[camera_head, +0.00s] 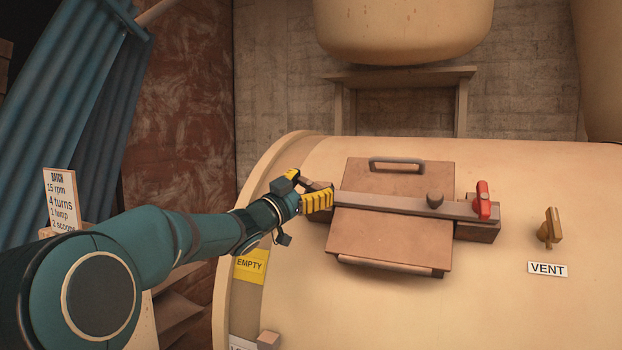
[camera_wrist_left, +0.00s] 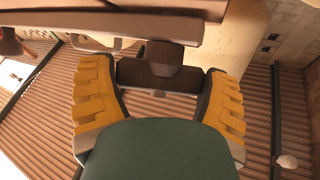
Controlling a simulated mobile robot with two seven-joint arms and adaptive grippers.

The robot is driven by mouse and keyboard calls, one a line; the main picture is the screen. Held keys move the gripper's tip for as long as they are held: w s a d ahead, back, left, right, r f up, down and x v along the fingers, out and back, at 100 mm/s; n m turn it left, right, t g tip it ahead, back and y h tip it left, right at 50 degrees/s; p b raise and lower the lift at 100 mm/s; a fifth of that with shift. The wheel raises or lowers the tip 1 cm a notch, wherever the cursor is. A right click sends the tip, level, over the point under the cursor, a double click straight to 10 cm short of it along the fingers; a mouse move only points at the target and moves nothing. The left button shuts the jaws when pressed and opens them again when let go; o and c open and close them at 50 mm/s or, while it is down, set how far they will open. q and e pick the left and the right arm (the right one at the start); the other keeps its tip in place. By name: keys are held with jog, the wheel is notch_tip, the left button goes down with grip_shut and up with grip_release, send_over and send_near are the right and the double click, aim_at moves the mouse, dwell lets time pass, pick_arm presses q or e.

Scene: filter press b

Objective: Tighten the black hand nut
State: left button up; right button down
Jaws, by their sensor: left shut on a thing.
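The bar lies across the brown hatch lid (camera_head: 398,178) on the cream drum. My right gripper is not in view.
A red handle (camera_head: 483,200) stands at the bar's right end. A brass vent valve (camera_head: 550,228) is farther right on the drum (camera_head: 400,310). The lid has a grey handle (camera_head: 396,162) at its far edge. A batch sign (camera_head: 61,202) stands at the left.

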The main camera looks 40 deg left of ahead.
pick_arm(q)
jog(key=m+g+h+p, duration=0.1)
jog(key=m+h, duration=0.1)
jog(key=m, duration=0.1)
jog(key=shift+a+r+h+p, duration=0.1)
jog(key=shift+h+p, duration=0.25)
jog(key=shift+h, duration=0.05)
jog(key=m+g+h+p, duration=0.1)
jog(key=m+h, duration=0.1)
jog(key=shift+m+g, duration=0.3)
jog(key=shift+g, duration=0.1)
jog(key=m+g+h, duration=0.2)
jog(key=m, duration=0.1)
jog(key=m+g+h, duration=0.2)
jog(key=shift+f+m+g, duration=0.2)
jog(key=shift+m+g, duration=0.2)
jog(key=shift+m+g+h, duration=0.4)
jog(key=shift+m+g, duration=1.4)
jog(key=shift+g, duration=0.3)
jog(key=o, duration=1)
jog(key=shift+w, duration=0.1)
jog(key=shift+r, duration=0.1)
